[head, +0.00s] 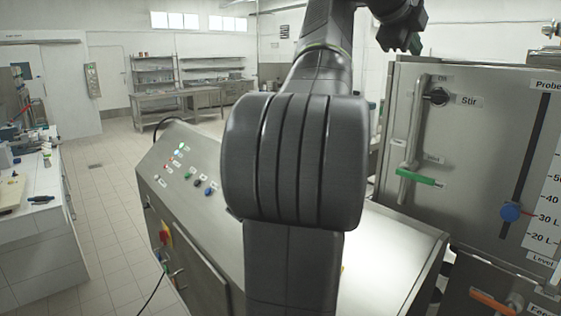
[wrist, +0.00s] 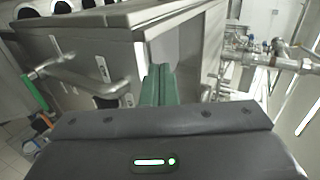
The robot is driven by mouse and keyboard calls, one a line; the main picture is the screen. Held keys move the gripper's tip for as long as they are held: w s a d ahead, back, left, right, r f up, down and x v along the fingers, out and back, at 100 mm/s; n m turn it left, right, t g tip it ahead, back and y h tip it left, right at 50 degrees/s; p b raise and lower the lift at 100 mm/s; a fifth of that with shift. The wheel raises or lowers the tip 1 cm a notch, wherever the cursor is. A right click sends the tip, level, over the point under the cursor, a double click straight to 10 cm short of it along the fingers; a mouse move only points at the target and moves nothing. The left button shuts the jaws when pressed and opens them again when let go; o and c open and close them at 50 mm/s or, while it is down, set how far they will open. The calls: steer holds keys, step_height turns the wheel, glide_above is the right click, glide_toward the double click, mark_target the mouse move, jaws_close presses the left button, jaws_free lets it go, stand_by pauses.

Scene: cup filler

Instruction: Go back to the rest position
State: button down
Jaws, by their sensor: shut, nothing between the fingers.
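My gripper (head: 415,45) is raised at the top of the head view, near the upper edge of the steel machine cabinet (head: 455,140). Only its green fingertips show there, below the dark wrist. In the wrist view my gripper (wrist: 158,84) has its two green fingers together, with nothing between them. They point toward the steel cabinet (wrist: 90,45) and appear in front of its corner; whether they touch it is not clear. My own arm covers the middle of the head view and hides part of the console behind it.
The cabinet front has a Stir knob (head: 438,97), a green-tipped lever (head: 420,177), a blue probe slider (head: 511,212) and an orange handle (head: 493,301). A sloped button console (head: 165,165) stands left of my arm. Pipes and valves (wrist: 270,55) lie right. Floor (head: 110,190) at left is open.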

steer(key=v, duration=0.6)
steer(key=shift+s+r, duration=0.2)
